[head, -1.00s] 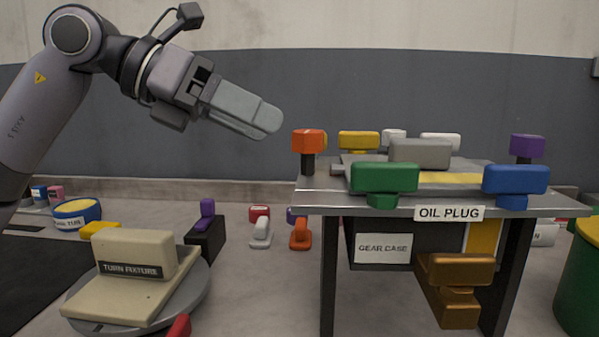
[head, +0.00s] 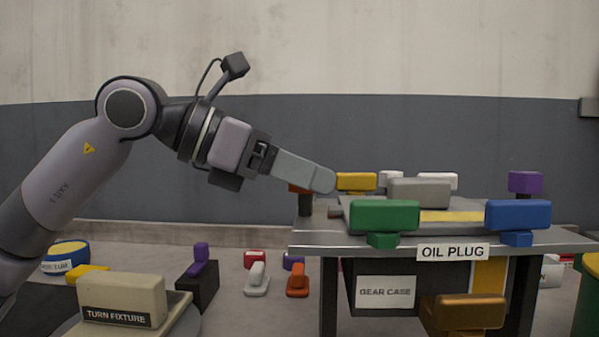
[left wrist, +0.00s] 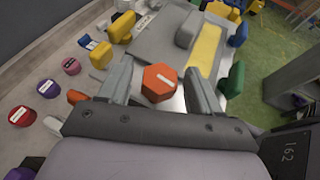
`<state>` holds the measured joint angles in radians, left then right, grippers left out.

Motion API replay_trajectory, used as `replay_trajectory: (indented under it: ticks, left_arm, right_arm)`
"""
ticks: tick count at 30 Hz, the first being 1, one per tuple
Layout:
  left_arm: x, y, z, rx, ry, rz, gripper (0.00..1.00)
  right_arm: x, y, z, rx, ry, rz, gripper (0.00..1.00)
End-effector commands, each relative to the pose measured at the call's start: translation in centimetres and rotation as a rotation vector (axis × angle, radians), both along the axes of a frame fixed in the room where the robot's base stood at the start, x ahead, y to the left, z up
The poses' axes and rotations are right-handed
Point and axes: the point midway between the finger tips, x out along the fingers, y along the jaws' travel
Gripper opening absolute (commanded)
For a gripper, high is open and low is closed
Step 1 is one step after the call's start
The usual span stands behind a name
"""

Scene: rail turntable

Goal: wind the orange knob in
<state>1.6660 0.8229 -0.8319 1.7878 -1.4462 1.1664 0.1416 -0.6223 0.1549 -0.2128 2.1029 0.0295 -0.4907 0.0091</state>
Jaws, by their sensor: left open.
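The orange knob (head: 298,188) stands on a dark stem at the table's left corner in the head view, mostly hidden behind my left gripper (head: 318,180). In the left wrist view the orange knob (left wrist: 159,84) shows as a six-sided top with a white line on it. It lies between the two grey fingers of my left gripper (left wrist: 160,72), which is open with a gap visible on each side. Whether the fingers are level with the knob is hard to tell. My right gripper is not in view.
The metal table (head: 330,241) also bears a yellow block (head: 356,181), a green one (head: 384,214), a blue one (head: 518,214), a purple one (head: 525,182) and a grey raised part (head: 419,191). A beige turn fixture (head: 125,295) stands at lower left.

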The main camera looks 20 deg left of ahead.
Motion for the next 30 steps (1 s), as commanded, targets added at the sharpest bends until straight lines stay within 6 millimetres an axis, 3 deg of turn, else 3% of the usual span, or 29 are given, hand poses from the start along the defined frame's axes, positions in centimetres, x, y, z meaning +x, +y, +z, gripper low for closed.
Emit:
replay_trajectory:
  ticks: [2,7,19,26,30]
  left_arm:
    - [0.0,0.0,0.0,-0.001,0.001,0.000,0.64]
    - [0.0,0.0,0.0,0.000,0.001,0.000,0.12]
    - [0.1,0.1,0.2,-0.001,0.005,-0.054,0.13]
    - [0.2,0.1,0.5,-0.004,0.009,-0.203,0.13]
    - [0.3,0.1,0.6,-0.005,0.010,-0.329,0.13]
  right_arm:
    - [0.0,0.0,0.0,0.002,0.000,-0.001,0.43]
    - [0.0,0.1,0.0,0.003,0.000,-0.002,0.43]
    - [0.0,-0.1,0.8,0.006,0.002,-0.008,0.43]
    - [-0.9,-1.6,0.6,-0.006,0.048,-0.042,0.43]
    - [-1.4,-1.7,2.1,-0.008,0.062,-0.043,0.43]
